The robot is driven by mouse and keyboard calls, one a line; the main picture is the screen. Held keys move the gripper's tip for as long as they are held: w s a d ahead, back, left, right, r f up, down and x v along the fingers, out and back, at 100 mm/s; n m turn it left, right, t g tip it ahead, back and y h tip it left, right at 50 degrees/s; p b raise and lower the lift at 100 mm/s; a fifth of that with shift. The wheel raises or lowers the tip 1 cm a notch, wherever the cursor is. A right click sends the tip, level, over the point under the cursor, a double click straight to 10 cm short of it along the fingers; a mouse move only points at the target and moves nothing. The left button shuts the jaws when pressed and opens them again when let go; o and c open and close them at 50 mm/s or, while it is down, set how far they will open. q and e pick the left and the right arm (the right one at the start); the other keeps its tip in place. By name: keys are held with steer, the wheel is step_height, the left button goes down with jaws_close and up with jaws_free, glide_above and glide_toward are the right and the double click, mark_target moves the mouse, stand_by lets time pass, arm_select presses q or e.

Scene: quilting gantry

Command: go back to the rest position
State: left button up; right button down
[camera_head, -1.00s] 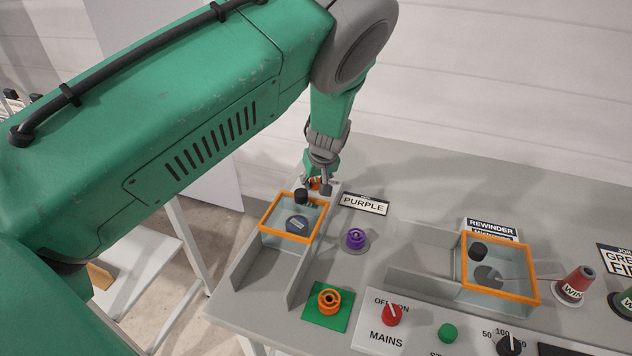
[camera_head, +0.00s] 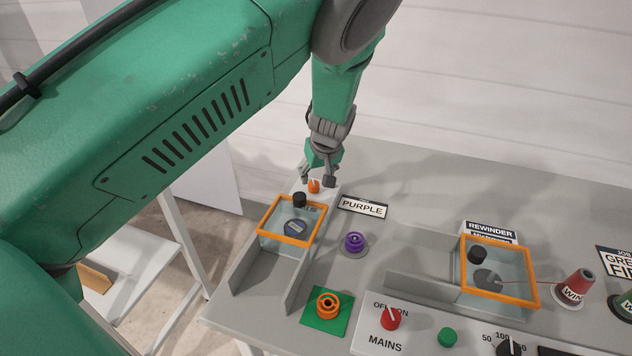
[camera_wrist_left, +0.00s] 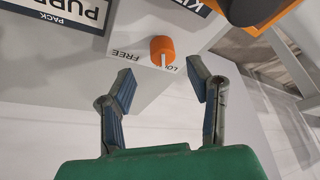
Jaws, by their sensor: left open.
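My left gripper (camera_head: 319,182) is open and empty at the back left of the grey table, just above and behind a small orange knob (camera_head: 314,186). In the left wrist view the orange knob (camera_wrist_left: 162,50) sits on a white plate marked FREE and another word partly hidden, beyond the open fingers (camera_wrist_left: 163,88) and apart from them. The knob carries a white line. My right gripper is not in view.
An orange-rimmed clear box (camera_head: 262,222) stands in front of the knob, and another (camera_head: 537,290) at right. A PURPLE sign (camera_head: 362,207), purple spool (camera_head: 354,242), orange spool (camera_head: 328,304) on green, red MAINS knob (camera_head: 390,318) and thread cones (camera_head: 575,288) stand around the grey table (camera_head: 410,185).

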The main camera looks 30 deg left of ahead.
arm_select(q)
steer(key=shift+v, duration=1.2)
